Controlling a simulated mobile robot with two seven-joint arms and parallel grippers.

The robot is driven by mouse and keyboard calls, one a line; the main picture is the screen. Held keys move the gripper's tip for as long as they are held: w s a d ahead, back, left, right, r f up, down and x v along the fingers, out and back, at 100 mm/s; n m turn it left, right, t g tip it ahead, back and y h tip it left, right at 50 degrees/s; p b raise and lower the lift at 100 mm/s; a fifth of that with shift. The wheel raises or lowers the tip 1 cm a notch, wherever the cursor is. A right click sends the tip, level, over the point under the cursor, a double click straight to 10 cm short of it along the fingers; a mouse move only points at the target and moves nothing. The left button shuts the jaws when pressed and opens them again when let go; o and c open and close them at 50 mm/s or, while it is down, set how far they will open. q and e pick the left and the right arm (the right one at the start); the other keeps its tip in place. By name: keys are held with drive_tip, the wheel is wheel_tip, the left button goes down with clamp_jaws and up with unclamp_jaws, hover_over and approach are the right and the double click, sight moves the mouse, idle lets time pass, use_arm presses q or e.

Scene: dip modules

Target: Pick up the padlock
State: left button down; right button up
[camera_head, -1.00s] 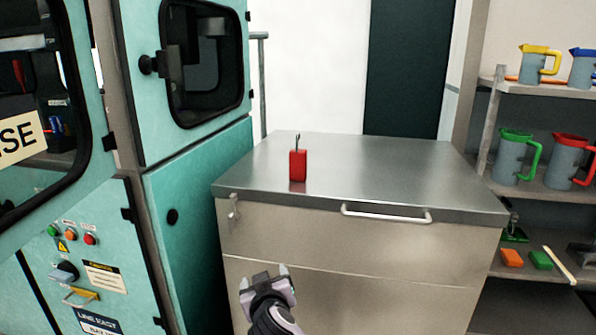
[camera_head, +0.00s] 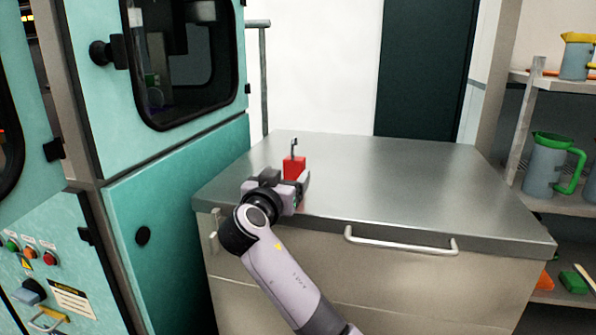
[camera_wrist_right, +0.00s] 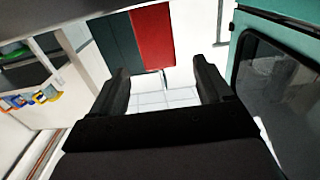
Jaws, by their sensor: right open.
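The red padlock (camera_head: 294,167) stands upright on the steel cabinet top, its thin grey shackle pointing up. My right gripper (camera_head: 287,180) is open just in front of it and hides its lower part in the head view. In the right wrist view the red padlock body (camera_wrist_right: 153,38) shows beyond the open fingers (camera_wrist_right: 163,75), and they do not close on it. Whether a finger touches it I cannot tell. My left gripper is not in view.
The steel cabinet top (camera_head: 400,190) is otherwise clear, with a bar handle (camera_head: 400,241) on its front. A teal machine (camera_head: 180,190) stands close on the left. Shelves on the right hold a green-handled jug (camera_head: 545,165) and other items.

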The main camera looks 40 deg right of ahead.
sight(292, 169)
drive_tip(key=shift+w+d+r, duration=0.15)
drive_tip(key=shift+w+d, duration=0.25)
drive_tip(key=shift+d, duration=0.1)
drive_tip(key=shift+f+p+x, duration=0.15)
drive_tip(key=shift+p+x, duration=0.3)
drive_tip(key=shift+x, duration=1)
drive_tip(key=shift+f+p+x, duration=0.15)
drive_tip(key=shift+p+x, duration=0.3)
drive_tip(key=shift+x, duration=1)
drive_tip(key=c, duration=1.1)
